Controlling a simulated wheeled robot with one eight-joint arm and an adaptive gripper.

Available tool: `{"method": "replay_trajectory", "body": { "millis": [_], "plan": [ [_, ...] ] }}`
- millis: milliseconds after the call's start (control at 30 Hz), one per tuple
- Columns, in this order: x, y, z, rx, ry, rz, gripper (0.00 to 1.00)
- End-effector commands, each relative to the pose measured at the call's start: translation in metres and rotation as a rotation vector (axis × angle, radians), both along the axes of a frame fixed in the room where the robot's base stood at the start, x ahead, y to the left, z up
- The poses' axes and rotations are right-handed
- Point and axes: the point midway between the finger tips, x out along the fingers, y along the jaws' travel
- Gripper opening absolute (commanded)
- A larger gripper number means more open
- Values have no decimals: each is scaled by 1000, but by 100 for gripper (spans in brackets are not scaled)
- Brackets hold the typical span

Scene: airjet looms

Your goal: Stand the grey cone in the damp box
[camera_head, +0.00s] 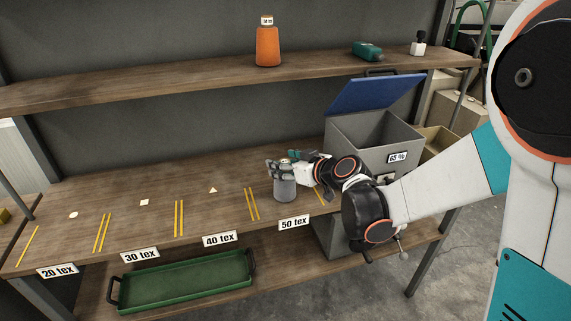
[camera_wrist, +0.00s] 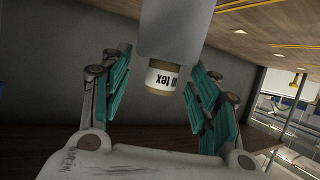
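The grey cone (camera_head: 285,190) stands upright on the lower wooden shelf, near the 50 tex tag. My gripper (camera_head: 282,167) is at the cone's top. Its teal finger pads (camera_wrist: 160,95) are apart on either side of the narrow end, with gaps visible on both sides. The damp box (camera_head: 345,133) is a grey bin right of the cone, marked 65 %, its blue lid (camera_head: 375,93) raised. Its inside floor is hidden.
Yellow strips (camera_head: 179,218) divide the lower shelf, whose left part is mostly clear. A green tray (camera_head: 185,281) lies below.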

Motion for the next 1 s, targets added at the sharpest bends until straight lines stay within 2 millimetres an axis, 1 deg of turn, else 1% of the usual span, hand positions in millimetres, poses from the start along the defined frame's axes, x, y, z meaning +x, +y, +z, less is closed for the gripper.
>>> {"method": "replay_trajectory", "body": {
  "millis": [333, 467, 567, 800, 1000],
  "plan": [
    [0, 0, 1, 0, 0, 0, 66],
    [-3, -3, 5, 0, 0, -1, 66],
    [-13, -11, 12, 1, 1, -3, 66],
    [-50, -40, 32, 1, 0, -4, 66],
    [-75, -59, 43, 1, 1, -3, 66]
  ]
}}
